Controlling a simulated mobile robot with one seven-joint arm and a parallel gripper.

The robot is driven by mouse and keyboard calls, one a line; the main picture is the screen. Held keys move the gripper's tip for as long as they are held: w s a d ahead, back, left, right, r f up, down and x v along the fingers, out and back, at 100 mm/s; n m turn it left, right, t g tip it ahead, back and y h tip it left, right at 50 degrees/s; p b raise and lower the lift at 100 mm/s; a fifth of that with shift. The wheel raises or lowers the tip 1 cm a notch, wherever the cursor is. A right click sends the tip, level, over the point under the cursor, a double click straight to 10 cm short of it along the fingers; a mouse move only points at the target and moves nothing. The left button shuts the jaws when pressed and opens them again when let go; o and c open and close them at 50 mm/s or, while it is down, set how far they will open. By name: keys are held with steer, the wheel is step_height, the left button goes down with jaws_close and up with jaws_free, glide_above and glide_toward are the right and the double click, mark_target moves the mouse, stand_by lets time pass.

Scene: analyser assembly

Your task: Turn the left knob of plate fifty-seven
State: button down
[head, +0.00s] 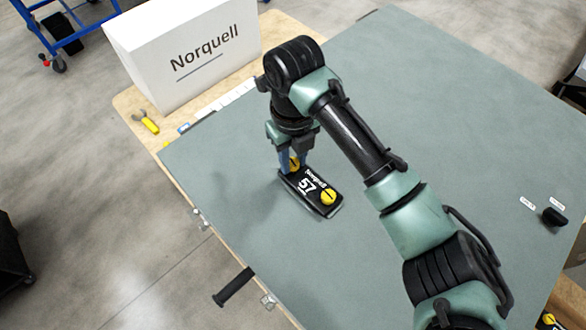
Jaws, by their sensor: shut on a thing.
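Plate fifty-seven (307,187) is a black plate with a white "57" and the word "Norquell", lying on the grey-green panel. It has two yellow knobs. One knob (327,197) is at its lower right end and is free. The other, left knob (294,162) is at its upper left end, partly hidden by my gripper. My gripper (292,165) points down over that end and is shut on the left knob. The exact finger contact is hard to see at this size.
The large grey-green panel (420,100) is mostly clear around the plate. A white "Norquell" box (190,50) and a yellow-handled tool (149,124) are on the wooden table behind. A black handle (234,287) is at the panel's near left edge. A small black knob (553,217) is at right.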

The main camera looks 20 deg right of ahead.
mark_target(293, 162)
steer(key=f+n+b, duration=0.1)
steer(key=b, duration=0.1)
steer(key=shift+s+b, duration=0.1)
steer(key=shift+b, duration=0.25)
steer(key=shift+r+b, duration=0.25)
steer(key=shift+b, duration=0.25)
steer(key=c, duration=0.6)
jaws_free()
steer(key=shift+r, duration=0.15)
step_height(293, 162, up, 13)
steer(key=b, duration=0.1)
steer(key=shift+b, duration=0.4)
